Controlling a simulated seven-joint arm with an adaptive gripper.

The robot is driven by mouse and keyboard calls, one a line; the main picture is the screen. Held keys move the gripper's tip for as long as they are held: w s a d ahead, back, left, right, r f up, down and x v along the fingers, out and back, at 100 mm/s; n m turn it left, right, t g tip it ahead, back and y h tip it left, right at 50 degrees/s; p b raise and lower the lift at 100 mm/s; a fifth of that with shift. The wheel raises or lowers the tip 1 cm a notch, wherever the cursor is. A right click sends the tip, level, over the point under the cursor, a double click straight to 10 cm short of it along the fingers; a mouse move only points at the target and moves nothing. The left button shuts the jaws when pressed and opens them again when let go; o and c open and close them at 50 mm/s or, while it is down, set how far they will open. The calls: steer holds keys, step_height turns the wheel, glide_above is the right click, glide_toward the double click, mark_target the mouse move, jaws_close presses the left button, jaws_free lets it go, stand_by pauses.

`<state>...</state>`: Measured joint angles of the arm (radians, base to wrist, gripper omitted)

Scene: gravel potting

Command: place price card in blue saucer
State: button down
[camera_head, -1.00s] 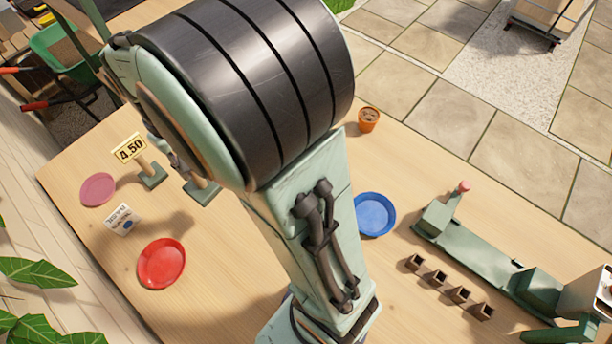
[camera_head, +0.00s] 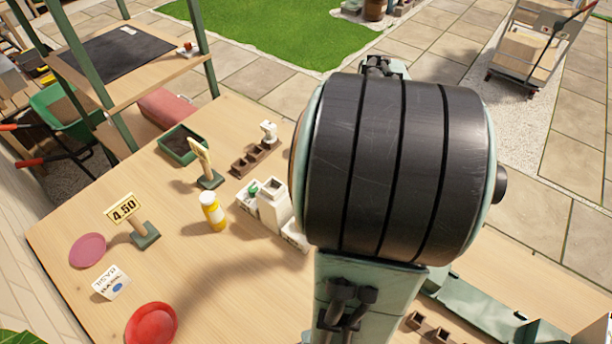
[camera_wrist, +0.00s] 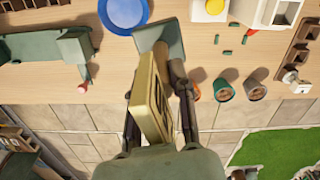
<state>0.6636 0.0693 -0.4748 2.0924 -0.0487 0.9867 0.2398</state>
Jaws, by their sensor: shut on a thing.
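In the wrist view, my gripper (camera_wrist: 158,100) is shut on a yellow price card (camera_wrist: 150,100) with a grey-green stand foot (camera_wrist: 160,38) pointing away from me. The blue saucer (camera_wrist: 125,12) lies on the table at the top of that view, partly cut off. It is just up and left of the stand foot; I cannot tell the height of the foot above the table. In the head view, my arm hides the gripper, the held card and the blue saucer. Two other price cards stand on the table, one reading 4.50 (camera_head: 123,209) and one seen edge-on (camera_head: 201,158).
A red saucer (camera_head: 152,325), a pink saucer (camera_head: 87,250), a white printed card (camera_head: 111,283) and a yellow bottle (camera_head: 213,213) are at the left. Two small pots (camera_wrist: 223,90) (camera_wrist: 255,88) stand right of the held card. A green machine (camera_wrist: 45,46) is at the left.

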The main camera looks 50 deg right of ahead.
steer(key=s+d+m, duration=0.2)
steer(key=s+m, duration=0.1)
steer(key=s, duration=0.2)
step_height(320, 180, down, 13)
steer(key=shift+a, duration=0.25)
steer(key=shift+w+f, duration=0.1)
steer(key=shift+f, duration=0.05)
steer(key=shift+f, duration=0.35)
steer(key=c, duration=1)
jaws_free()
